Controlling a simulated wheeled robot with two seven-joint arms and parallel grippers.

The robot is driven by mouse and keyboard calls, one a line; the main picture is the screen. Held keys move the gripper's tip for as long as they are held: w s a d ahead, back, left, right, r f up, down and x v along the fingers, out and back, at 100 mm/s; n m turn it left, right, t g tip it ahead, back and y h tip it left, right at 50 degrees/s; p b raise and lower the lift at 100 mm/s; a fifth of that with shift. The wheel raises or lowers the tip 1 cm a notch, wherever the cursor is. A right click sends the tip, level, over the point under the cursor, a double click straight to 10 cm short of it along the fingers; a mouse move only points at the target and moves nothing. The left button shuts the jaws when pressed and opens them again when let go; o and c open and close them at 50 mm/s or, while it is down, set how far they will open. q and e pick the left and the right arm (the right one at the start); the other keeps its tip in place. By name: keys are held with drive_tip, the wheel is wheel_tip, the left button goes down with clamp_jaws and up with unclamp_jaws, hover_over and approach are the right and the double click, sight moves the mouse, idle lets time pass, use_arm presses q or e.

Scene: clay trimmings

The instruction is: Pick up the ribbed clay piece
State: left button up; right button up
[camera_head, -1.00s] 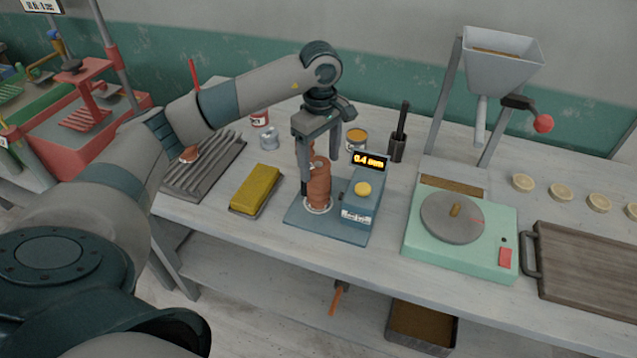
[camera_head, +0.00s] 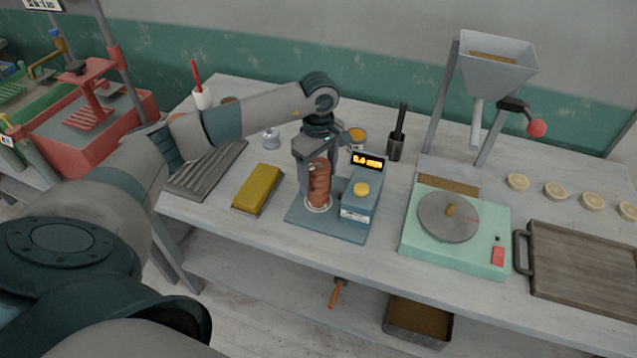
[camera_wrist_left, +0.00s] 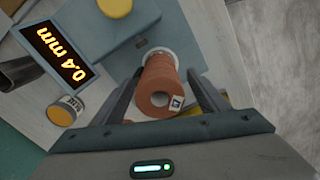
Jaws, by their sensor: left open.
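The ribbed clay piece (camera_head: 319,186) is a reddish-brown ringed cylinder with a hole through its top. It stands upright on a pale ring on the blue gauge base (camera_head: 299,222). My left gripper (camera_head: 318,194) is above it, with its fingers reaching down on either side. In the left wrist view the clay piece (camera_wrist_left: 159,88) lies between the two dark fingers, with a gap visible beside it, and a small label shows near its top. The left gripper (camera_wrist_left: 161,92) is open. My right gripper is not in view.
The gauge head (camera_head: 359,197) with a yellow knob and a 0.4 mm display (camera_head: 367,161) stands close right of the piece. A yellow sponge-like block (camera_head: 258,188) lies left. A ridged tray (camera_head: 207,170), a tin (camera_head: 357,137) and a green wheel machine (camera_head: 452,222) are around.

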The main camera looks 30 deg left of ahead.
use_arm(q)
drive_tip(key=shift+c, duration=0.5)
drive_tip(key=shift+r, duration=0.1)
clamp_jaws()
drive_tip(key=shift+s+d+r+b, duration=0.15)
drive_tip(key=shift+s+r+b, duration=0.4)
drive_tip(key=shift+b, duration=0.1)
drive_tip(key=s+d+r+b, duration=0.3)
drive_tip(key=s+r+b, duration=0.2)
drive_tip(key=s, duration=0.7)
drive_tip(key=shift+s+r, duration=0.25)
drive_tip(key=shift+r, duration=0.7)
